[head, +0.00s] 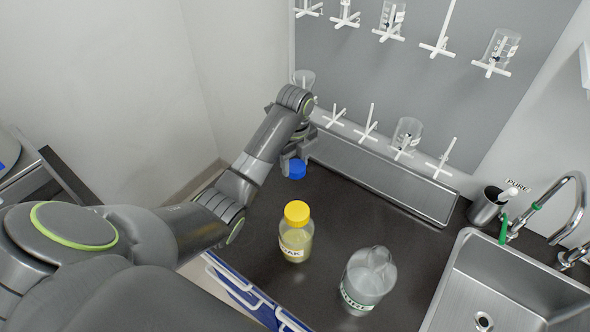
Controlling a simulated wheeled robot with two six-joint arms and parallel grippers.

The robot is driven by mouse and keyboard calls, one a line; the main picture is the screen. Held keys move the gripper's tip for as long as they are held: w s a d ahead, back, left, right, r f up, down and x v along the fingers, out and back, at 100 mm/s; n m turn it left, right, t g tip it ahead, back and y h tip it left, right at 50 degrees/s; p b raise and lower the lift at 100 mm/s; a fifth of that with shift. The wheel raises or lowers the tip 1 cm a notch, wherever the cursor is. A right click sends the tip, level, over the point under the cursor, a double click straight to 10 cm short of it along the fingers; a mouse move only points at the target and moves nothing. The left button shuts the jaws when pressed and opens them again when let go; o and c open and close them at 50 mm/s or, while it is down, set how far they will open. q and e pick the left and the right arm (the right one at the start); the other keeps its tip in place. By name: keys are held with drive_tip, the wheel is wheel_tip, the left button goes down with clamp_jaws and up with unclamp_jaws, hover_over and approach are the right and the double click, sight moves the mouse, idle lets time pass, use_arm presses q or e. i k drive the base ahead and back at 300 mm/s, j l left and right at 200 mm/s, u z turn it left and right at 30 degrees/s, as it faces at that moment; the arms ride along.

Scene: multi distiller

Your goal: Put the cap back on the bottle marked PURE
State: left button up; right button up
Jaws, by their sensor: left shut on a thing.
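My left gripper (296,160) is at the back left of the dark counter, pointing down and shut on a blue cap (297,169). The bottle marked PURE (369,281) stands upright at the front of the counter. It is clear and uncapped, with its label low on its left side, partly turned away. A second bottle (296,240) with a yellow cap (297,213) and a label ending in "AK" stands to its left. My right gripper is not in view.
A steel sink (484,322) with a curved faucet (573,205) is at the right. A metal cup (487,206) stands behind it by a PURE wall label. A pegboard (400,90) with white pegs and beakers rises at the back. The counter between cap and bottles is clear.

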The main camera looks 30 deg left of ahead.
sight(370, 274)
drive_tip(key=k+l+u, duration=0.15)
drive_tip(key=k, duration=0.25)
drive_tip(key=k+l+u, duration=0.2)
drive_tip(key=k, duration=0.25)
